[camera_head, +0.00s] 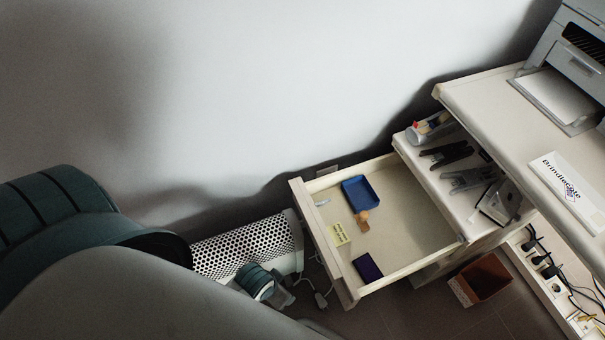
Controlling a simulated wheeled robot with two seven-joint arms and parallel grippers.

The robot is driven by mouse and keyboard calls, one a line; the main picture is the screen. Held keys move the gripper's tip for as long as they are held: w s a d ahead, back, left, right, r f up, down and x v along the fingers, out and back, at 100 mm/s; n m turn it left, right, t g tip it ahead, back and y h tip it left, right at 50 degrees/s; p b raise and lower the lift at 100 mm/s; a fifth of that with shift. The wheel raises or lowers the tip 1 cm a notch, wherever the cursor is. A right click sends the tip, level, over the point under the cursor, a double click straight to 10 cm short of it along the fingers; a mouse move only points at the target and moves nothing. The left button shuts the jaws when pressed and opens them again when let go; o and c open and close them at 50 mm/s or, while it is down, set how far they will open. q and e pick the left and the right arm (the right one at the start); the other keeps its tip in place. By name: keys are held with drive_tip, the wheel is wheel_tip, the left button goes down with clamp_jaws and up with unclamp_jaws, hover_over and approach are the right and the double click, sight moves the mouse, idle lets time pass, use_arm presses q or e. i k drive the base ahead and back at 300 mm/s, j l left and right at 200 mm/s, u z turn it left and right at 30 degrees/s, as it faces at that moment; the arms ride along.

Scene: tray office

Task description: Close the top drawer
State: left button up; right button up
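The top drawer (295,190) is pulled far out of a pale cabinet (425,165) in the middle of the camera_head view. Its front panel is on the left side, facing my arm. Inside lie a blue tray (352,190), a small orange-brown object (362,221), a yellow note (340,234) and a dark purple box (367,268). A dark green ringed wrist with small grey parts, which I take as my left gripper (282,297), is low, left of the drawer front and apart from it in the picture. Its fingers are not clear. My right gripper is not visible.
Staplers (447,153) and a cup (428,128) stand on the cabinet top. A desk (490,100) with a printer (575,65) is at right. A perforated white unit (245,245) stands left of the drawer.

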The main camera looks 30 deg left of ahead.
sight(407, 233)
drive_tip(key=l+u, duration=0.1)
drive_tip(key=u, duration=0.7)
drive_tip(key=k+j, duration=0.15)
drive_tip(key=k, duration=0.15)
drive_tip(key=k+j+z, duration=0.15)
drive_tip(key=k+j, duration=0.05)
drive_tip(key=k, duration=0.05)
